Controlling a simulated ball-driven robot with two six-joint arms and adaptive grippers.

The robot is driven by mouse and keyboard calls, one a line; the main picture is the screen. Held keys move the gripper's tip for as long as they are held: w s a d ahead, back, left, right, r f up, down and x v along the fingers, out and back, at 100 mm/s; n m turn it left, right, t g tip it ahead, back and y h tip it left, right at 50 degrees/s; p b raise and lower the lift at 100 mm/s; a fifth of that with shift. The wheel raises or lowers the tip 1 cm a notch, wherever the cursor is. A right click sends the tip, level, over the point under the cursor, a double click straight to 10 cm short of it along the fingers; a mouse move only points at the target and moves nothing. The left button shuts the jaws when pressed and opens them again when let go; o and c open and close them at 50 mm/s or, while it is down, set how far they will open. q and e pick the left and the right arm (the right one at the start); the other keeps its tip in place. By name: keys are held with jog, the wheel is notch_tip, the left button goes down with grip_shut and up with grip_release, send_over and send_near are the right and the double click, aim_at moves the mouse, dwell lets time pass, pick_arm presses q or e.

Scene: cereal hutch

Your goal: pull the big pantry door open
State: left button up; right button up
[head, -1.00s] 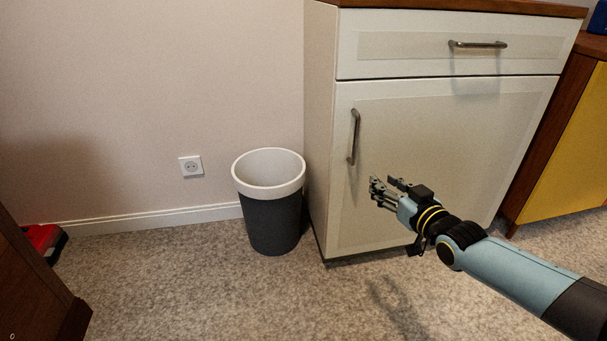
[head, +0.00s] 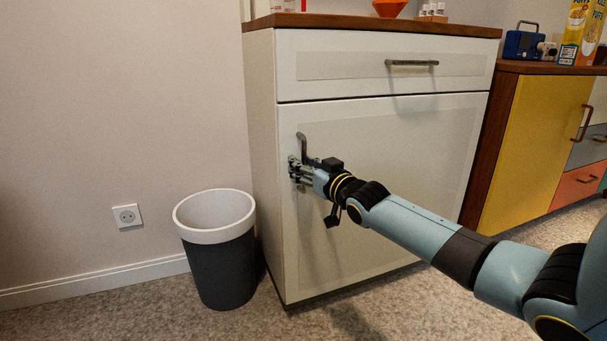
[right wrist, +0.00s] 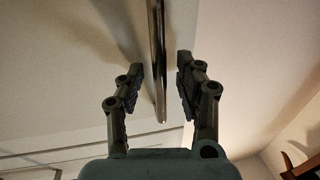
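The big pantry door (head: 400,170) is a large cream panel below a drawer and looks shut. Its upright metal handle (head: 302,147) is near the door's left edge. My right gripper (head: 294,170) is at the lower part of this handle. In the right wrist view the handle (right wrist: 157,60) runs between the two spread fingers (right wrist: 158,88), with a gap on both sides. The right gripper is open and not closed on the handle. My left gripper is in neither view.
A dark bin with a white rim (head: 213,236) stands on the carpet left of the cabinet. The drawer (head: 385,66) above the door is shut. A yellow-doored cabinet (head: 530,150) stands to the right. Carpet in front of the bin is clear.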

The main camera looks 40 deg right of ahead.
jog(key=shift+w+r, duration=0.1)
grip_shut()
dwell(0.6)
